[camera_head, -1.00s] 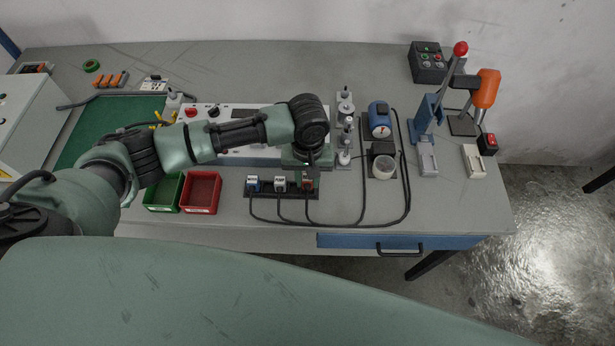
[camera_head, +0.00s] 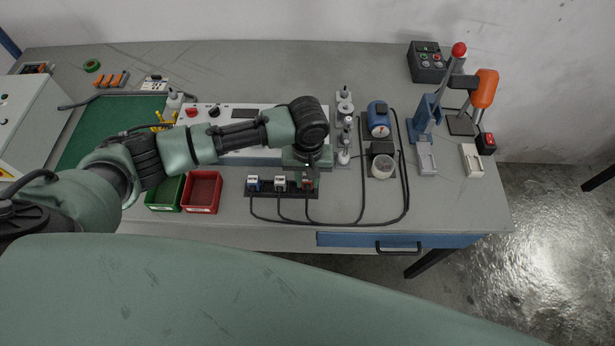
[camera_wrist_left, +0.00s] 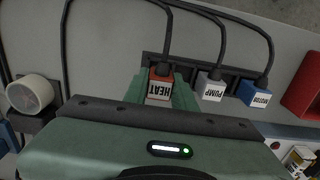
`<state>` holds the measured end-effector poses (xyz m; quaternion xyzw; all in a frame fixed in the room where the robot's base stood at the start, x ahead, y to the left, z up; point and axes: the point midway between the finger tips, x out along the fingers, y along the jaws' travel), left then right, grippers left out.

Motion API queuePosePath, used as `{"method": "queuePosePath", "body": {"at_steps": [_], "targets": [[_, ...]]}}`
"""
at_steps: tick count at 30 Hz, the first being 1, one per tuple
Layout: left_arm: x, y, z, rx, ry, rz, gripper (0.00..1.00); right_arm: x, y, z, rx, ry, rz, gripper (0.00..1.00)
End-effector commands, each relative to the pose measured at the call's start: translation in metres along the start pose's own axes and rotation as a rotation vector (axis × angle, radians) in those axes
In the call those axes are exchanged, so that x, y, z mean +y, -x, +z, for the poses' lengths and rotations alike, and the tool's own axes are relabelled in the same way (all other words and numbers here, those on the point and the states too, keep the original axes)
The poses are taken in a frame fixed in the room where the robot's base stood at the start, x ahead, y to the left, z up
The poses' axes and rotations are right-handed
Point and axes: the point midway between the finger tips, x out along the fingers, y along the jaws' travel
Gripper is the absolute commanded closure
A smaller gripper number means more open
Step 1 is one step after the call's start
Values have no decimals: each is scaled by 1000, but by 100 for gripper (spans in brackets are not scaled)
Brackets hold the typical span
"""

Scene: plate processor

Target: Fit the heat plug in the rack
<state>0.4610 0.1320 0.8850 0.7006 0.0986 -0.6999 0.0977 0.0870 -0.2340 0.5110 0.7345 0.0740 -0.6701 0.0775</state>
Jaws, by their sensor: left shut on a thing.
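The red heat plug (camera_wrist_left: 161,76), with a white HEAT label, is between the green fingers of my left gripper (camera_wrist_left: 163,86), which is shut on it. In the head view the heat plug (camera_head: 308,185) is at the right end of the dark rack (camera_head: 266,195), below my left gripper (camera_head: 307,173). The rack also shows in the left wrist view (camera_wrist_left: 229,78). I cannot tell how deep the plug sits, as the hand and fingers hide part of it. My right gripper is not in view.
The white pump plug (camera_head: 280,183) and blue motor plug (camera_head: 253,183) stand in the rack to the left. Black cables (camera_head: 335,224) loop to the right. Red (camera_head: 203,190) and green (camera_head: 165,192) bins lie left of the rack. The bench front is clear.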

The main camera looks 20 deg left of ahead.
Motion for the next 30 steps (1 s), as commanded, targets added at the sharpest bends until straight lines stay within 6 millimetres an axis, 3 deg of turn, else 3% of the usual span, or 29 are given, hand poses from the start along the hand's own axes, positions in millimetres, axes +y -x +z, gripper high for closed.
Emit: {"method": "queuePosePath", "body": {"at_steps": [28,29,30], "targets": [[0,-15,0,0,0,1,100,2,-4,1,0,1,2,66],[0,-15,0,0,0,1,68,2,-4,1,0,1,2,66],[0,-15,0,0,0,1,57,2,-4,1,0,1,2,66]]}}
